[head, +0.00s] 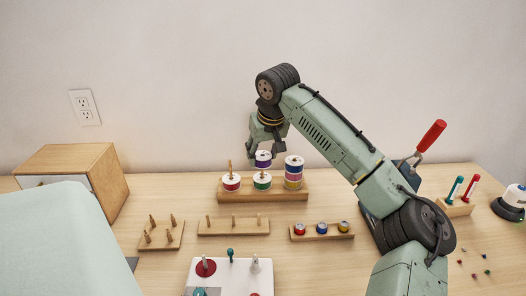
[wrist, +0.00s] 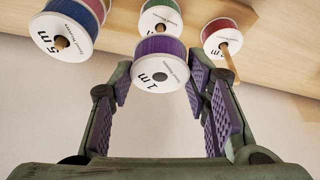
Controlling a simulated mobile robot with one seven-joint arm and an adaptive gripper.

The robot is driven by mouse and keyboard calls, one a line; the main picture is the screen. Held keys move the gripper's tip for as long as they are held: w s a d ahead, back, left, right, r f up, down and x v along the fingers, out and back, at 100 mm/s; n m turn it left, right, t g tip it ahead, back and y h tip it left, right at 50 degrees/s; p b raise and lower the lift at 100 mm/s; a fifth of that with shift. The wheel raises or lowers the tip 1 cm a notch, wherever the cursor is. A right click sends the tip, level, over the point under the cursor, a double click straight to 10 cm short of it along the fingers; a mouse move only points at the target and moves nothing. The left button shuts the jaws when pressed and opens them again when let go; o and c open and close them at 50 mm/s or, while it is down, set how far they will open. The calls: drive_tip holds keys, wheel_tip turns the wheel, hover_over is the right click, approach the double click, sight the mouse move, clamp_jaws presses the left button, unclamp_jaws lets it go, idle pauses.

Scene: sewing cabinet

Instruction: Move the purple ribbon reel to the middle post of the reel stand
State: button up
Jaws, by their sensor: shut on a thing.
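The purple ribbon reel (head: 263,155) is between the fingers of my gripper (head: 266,138), which is shut on it. In the wrist view the reel (wrist: 160,64) shows its white "1 m" face, with no post through its hole. It is just above the green reel (head: 262,182) on the middle of the wooden reel stand (head: 262,196). I cannot tell whether the middle post reaches into it. A red reel (head: 231,183) is on the left post, whose tip sticks out above it. A stack of several reels (head: 294,173) is on the right post.
In front are a peg board (head: 161,235), another peg board (head: 234,228) and a rack of small coloured items (head: 321,231). A wooden box (head: 75,161) stands left. A red-handled tool (head: 431,136) and a tube holder (head: 455,208) stand right, near loose small pieces.

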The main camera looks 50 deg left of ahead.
drive_tip(key=shift+f, duration=0.35)
drive_tip(key=o, duration=1.1)
drive_tip(key=shift+r, duration=0.1)
drive_tip(key=v, duration=1.2)
drive_tip(key=shift+d, duration=0.1)
drive_tip(key=shift+s, duration=0.1)
